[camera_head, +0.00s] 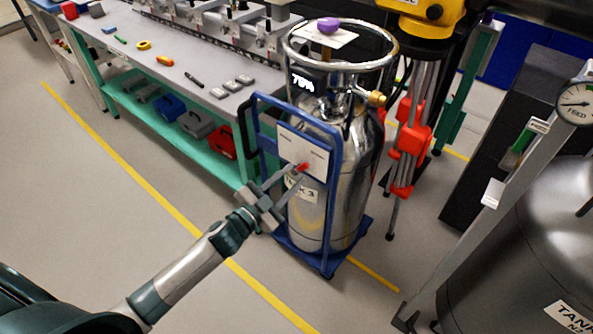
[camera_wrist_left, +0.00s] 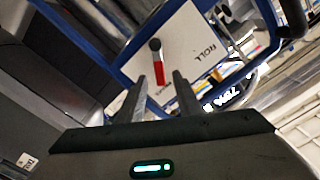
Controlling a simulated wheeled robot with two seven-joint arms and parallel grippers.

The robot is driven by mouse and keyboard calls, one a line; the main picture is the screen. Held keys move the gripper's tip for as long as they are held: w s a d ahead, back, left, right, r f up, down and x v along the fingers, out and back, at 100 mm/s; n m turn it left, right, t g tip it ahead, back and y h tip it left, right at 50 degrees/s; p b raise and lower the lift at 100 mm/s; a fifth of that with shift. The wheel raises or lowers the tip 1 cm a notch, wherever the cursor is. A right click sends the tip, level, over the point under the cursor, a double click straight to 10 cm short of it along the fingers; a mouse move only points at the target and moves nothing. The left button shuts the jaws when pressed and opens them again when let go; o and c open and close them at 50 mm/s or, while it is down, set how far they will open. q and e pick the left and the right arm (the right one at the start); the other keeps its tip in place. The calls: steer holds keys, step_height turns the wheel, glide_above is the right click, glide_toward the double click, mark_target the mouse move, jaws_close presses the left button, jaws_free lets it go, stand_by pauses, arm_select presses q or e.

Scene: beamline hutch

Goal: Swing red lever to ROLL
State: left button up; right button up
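The red lever (camera_head: 303,167) is on a white plate (camera_head: 290,137) fixed to the blue cart frame around a steel tank (camera_head: 350,200). In the left wrist view the lever (camera_wrist_left: 159,72) hangs from a black pivot and points toward the gripper. The word ROLL is printed on the plate (camera_wrist_left: 190,35), to the right of the lever. A second label near the lever's tip is partly hidden. My left gripper (camera_head: 291,172) is open at the plate. In the wrist view its fingers (camera_wrist_left: 163,80) lie on either side of the lever's red end; contact cannot be told. My right gripper is out of view.
A workbench (camera_head: 135,62) with small tools and a teal lower shelf stands at the left. A tripod (camera_head: 405,130) with red clamps stands right of the tank. A large grey tank (camera_head: 520,250) fills the right. The floor in front is clear.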

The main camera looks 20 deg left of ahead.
mark_target(302, 167)
arm_select(q)
steer(key=shift+x, duration=1)
steer(key=shift+w+d, duration=0.1)
steer(key=shift+w, duration=0.25)
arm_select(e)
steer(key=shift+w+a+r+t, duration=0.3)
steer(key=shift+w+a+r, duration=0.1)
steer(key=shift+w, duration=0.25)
